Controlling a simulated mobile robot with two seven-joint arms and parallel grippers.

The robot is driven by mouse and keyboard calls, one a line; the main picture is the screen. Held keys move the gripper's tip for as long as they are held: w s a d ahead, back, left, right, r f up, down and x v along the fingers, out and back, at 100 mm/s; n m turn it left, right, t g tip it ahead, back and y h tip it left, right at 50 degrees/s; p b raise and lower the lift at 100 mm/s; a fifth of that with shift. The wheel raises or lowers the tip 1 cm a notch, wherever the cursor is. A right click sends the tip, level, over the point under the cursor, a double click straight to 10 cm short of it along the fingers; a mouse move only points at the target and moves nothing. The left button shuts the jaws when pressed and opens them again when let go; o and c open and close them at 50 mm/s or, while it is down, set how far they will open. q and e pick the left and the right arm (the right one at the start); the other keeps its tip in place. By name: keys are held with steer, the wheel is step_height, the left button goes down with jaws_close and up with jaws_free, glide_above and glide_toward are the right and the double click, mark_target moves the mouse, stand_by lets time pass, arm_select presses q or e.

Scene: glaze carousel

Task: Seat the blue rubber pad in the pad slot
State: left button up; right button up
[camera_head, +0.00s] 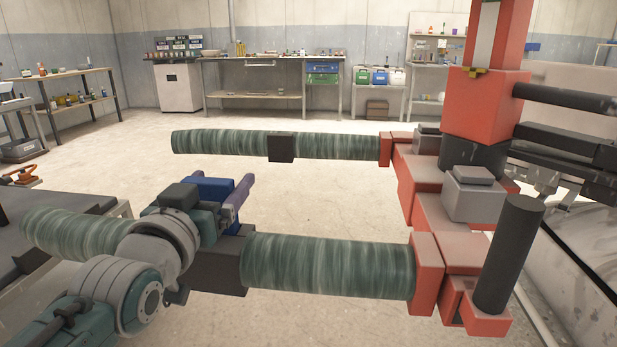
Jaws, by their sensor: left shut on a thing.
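My left gripper (240,198) comes in from the lower left, with a blue body and purple fingers. It is just above and behind a dark block (222,268) midway along the near green roller. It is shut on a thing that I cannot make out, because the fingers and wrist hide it. I cannot tell whether the gripper touches the block. I cannot pick out the blue rubber pad or the pad slot for certain. My right gripper is not in view.
Two green rollers, near (330,266) and far (220,143), reach left from a red frame (485,105). The far one bears a small dark block (281,149). A black post (510,255) stands at the right. Open floor lies between the rollers and the back bench (265,95).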

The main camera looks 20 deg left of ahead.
arm_select(q)
steer(key=shift+f+b, duration=1.55)
steer(key=shift+f, duration=0.3)
steer(key=o, duration=1.3)
steer(key=p+v, duration=0.3)
steer(key=v, duration=0.7)
steer(key=shift+w+r, duration=0.1)
steer(key=shift+r, duration=0.05)
